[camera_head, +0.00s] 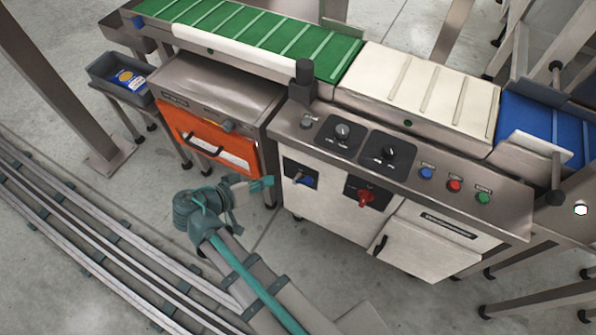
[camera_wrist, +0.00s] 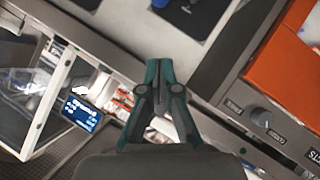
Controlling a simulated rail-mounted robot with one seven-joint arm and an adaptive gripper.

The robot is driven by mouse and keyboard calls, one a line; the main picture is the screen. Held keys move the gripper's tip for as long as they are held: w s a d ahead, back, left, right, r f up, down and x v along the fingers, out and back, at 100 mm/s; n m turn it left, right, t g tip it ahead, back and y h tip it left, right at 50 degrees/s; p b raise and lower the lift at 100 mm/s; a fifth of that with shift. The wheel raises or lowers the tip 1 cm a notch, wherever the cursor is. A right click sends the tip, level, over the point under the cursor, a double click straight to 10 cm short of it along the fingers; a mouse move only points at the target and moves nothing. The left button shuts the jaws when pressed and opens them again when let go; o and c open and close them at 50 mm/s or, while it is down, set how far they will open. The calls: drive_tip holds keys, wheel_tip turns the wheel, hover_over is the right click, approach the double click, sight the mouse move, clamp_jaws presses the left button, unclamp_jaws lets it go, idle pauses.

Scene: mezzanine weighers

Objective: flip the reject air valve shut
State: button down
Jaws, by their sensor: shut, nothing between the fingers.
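A small valve with a blue handle (camera_head: 303,181) sits on a dark plate on the left of the pale cabinet front. I take it for the reject air valve, but its label is too small to read. Its grey stem points up and left. My gripper (camera_head: 268,184) is just left of the plate in the head view, apparently short of the handle. In the wrist view my green-tipped gripper (camera_wrist: 159,70) is shut and empty. A dark plate (camera_wrist: 199,12) with a bit of blue at its edge shows at the top there, cut off by the frame.
A red rotary switch (camera_head: 364,199) is on the same front, right of the blue handle. An orange reject-bin door (camera_head: 205,140) stands to the left. Dials and coloured buttons (camera_head: 455,186) line the sloped panel above. Open floor lies in front.

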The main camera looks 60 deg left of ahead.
drive_tip(key=shift+s+a, duration=0.1)
idle(0.3)
hover_over(298, 179)
drive_tip(key=s+d, duration=0.3)
wheel_tip(298, 179, down, 7)
drive_tip(key=shift+w+d+f, duration=0.1)
drive_tip(key=shift+w+f, duration=0.35)
drive_tip(key=shift+w, duration=0.05)
drive_tip(key=shift+s+f+b, duration=0.1)
drive_tip(key=shift+b, duration=0.4)
